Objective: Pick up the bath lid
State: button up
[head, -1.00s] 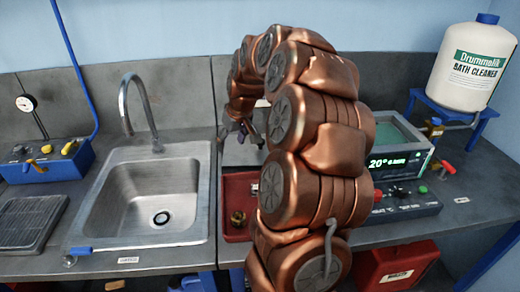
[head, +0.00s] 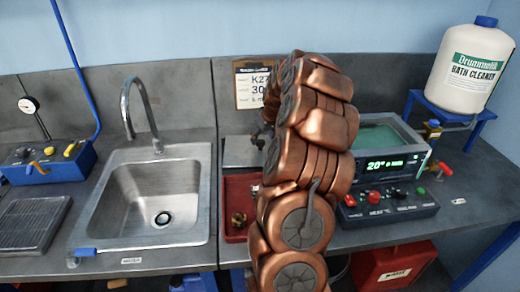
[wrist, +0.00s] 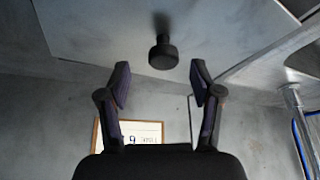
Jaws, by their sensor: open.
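The bath lid is a flat grey plate (wrist: 90,28) with a black round knob (wrist: 163,54) standing out of it, seen in the wrist view. In the head view a part of the lid (head: 238,153) shows on the bench left of my arm; the rest is hidden behind the arm. My gripper (wrist: 160,74) is open and empty. Its two dark fingers point toward the lid, one on each side of the knob in the picture, with the knob just beyond the tips. No contact shows. In the head view my gripper (head: 262,136) is small and partly hidden.
The bath (head: 378,138), with greenish liquid and a lit display, stands right of my arm. A red tray (head: 236,208) lies in front of the lid. A sink (head: 158,200) with a tall tap (head: 130,105) is at left. A wall placard (head: 250,88) hangs behind.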

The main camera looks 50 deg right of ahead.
aim_at(261, 142)
jog(key=shift+a+p+x, duration=0.1)
jog(key=shift+p+x, duration=0.25)
jog(key=shift+x, duration=0.6)
jog(key=shift+a+p+x, duration=0.15)
jog(key=shift+p+x, duration=0.2)
jog(key=shift+x, duration=0.6)
jog(key=shift+s, duration=0.1)
jog(key=shift+c, duration=0.2)
grip_shut()
